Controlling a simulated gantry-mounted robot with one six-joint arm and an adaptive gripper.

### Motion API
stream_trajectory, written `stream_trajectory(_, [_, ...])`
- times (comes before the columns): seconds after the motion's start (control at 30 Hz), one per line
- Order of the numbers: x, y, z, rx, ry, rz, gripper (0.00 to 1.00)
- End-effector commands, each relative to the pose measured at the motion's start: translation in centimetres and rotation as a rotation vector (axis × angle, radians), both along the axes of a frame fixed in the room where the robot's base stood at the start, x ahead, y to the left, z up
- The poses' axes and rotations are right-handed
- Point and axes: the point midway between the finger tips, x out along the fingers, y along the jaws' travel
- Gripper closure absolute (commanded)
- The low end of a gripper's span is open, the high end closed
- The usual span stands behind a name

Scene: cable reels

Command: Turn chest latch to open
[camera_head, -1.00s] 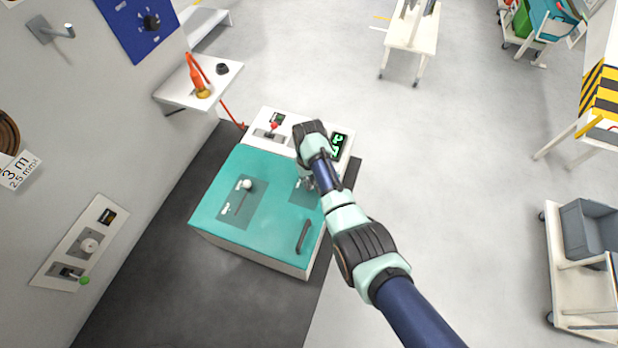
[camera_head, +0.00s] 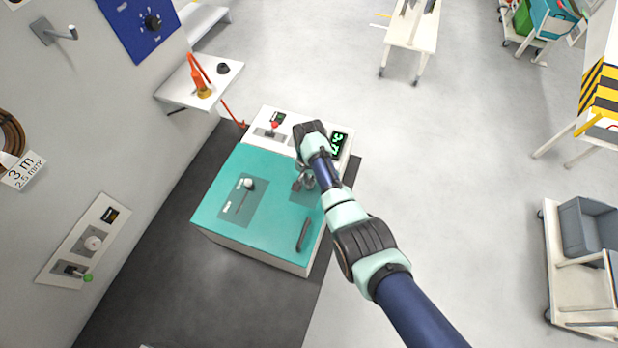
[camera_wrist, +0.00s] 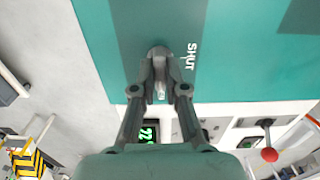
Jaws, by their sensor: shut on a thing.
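The chest is a white box with a teal lid (camera_head: 225,208). Its lid also shows in the wrist view (camera_wrist: 250,60). The latch (camera_wrist: 160,52) is a grey round-based part on a darker panel of the lid, beside the white word SHUT (camera_wrist: 190,56). My gripper (camera_wrist: 160,92) is over the latch, with its fingers closed around the latch's handle, which they largely hide. In the head view my gripper (camera_head: 303,182) is at the lid's right side, and the latch cannot be made out there.
A dark handle (camera_head: 304,234) is on the lid's near right edge. A white-knobbed lever (camera_head: 248,184) sits in a slot at the lid's left. A white console (camera_head: 262,122) with a red-knobbed lever (camera_head: 275,125) and green display (camera_head: 338,143) adjoins the far side.

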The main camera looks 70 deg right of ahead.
Motion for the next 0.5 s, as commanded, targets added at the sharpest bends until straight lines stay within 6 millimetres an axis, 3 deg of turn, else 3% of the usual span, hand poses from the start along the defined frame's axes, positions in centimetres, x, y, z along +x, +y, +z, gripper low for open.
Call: stream_trajectory(0.5, [0.01,-0.05,0.07,-0.001,-0.001,-0.029,1.0])
